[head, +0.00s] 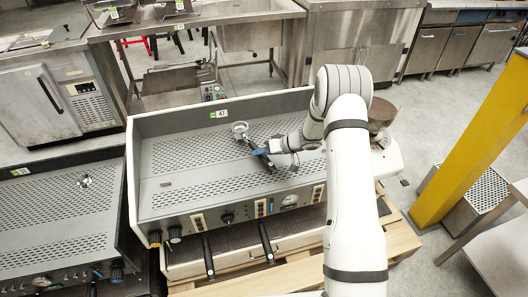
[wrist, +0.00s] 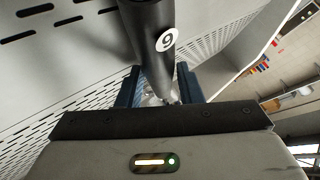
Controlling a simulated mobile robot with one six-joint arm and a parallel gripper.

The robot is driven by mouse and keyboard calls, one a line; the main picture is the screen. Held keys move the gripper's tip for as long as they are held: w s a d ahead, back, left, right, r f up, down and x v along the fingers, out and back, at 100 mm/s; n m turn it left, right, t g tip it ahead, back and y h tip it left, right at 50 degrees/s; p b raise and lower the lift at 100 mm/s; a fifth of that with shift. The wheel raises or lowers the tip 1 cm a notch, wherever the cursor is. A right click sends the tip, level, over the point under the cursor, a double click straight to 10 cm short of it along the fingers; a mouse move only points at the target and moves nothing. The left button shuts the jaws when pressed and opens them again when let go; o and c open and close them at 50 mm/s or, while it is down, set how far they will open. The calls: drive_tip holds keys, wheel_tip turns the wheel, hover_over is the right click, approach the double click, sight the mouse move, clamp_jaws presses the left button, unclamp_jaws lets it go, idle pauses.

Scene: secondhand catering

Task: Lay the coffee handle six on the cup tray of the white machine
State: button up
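The coffee handle six (head: 264,159) has a black grip and a round metal head (head: 239,128). In the wrist view its black grip (wrist: 150,25) carries a round white label with the digit, seen upside down. My gripper (head: 260,151) has blue fingers, one on each side of the grip; it appears shut on it. They also show in the wrist view (wrist: 158,80). The handle is over the grey perforated cup tray (head: 190,172) of the white machine (head: 145,205). Whether it touches the tray is hard to tell.
A darker machine (head: 50,235) stands at the left with a small round metal thing (head: 84,181) on its top. A brown round object (head: 381,113) stands at the white machine's right end. Raised panels edge the tray. A yellow post (head: 480,140) stands at right.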

drive_tip(key=o, duration=0.4)
